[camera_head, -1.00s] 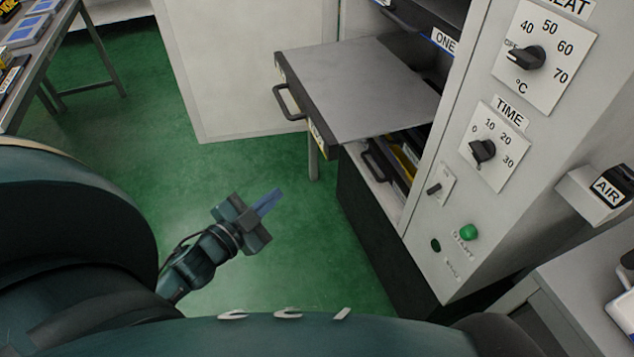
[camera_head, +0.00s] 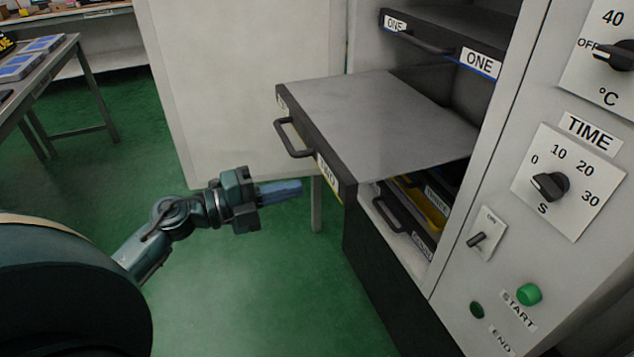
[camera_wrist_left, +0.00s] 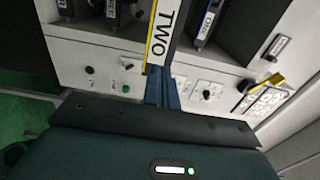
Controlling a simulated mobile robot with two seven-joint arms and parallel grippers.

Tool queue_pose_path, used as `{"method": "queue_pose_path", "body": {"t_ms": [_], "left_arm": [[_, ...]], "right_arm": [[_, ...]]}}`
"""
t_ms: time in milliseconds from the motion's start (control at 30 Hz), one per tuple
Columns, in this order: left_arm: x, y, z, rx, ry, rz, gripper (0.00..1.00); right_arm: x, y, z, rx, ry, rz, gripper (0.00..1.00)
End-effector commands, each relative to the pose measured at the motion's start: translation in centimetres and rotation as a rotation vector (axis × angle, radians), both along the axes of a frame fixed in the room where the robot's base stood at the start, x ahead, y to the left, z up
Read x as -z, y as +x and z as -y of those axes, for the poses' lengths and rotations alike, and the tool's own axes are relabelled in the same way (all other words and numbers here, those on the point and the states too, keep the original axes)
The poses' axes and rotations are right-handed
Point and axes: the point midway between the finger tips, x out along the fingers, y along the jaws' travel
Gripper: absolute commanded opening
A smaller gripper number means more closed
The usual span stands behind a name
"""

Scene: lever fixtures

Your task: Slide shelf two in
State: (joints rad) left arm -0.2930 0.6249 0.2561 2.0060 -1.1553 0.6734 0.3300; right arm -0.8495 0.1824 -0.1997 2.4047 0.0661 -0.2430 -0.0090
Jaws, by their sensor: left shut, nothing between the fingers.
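Shelf two (camera_head: 385,110) is a grey tray with a black front and a dark handle (camera_head: 292,140). It sticks well out of the cabinet in the head view. Its TWO label (camera_head: 328,178) faces my left gripper, and the label also shows in the left wrist view (camera_wrist_left: 165,30). My left gripper (camera_head: 299,188) is shut and empty, its blue fingers pointing at the shelf's front near the label. In the wrist view the fingertips (camera_wrist_left: 160,75) meet the lower end of the label strip; I cannot tell whether they touch. My right gripper is not in view.
Shelf one (camera_head: 440,35) sits inside the cabinet above. Lower shelves (camera_head: 405,205) sit inside beneath shelf two. The control panel (camera_head: 570,180) with knobs and buttons is on the right. The open door (camera_head: 245,80) stands behind. Green floor is clear around my left arm.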

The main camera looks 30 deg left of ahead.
Motion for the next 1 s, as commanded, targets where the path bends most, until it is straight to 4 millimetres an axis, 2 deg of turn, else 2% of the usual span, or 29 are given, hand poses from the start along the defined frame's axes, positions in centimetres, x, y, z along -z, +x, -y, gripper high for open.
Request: {"method": "queue_pose_path", "body": {"t_ms": [100, 300, 867, 1000], "left_arm": [[-0.2, 1.9, 1.5, 0.0, -0.002, 0.004, 0.0], [0.0, 3.8, 3.2, -0.001, -0.003, 0.0, 0.0], [0.0, 4.6, 3.9, -0.001, -0.002, -0.001, 0.0], [-0.3, 5.4, 4.6, -0.001, -0.003, 0.0, 0.0]], "right_arm": [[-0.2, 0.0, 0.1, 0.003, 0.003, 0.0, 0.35], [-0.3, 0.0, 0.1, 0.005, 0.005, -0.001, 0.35], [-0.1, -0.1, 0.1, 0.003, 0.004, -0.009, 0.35], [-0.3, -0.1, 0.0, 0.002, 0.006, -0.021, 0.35]]}}
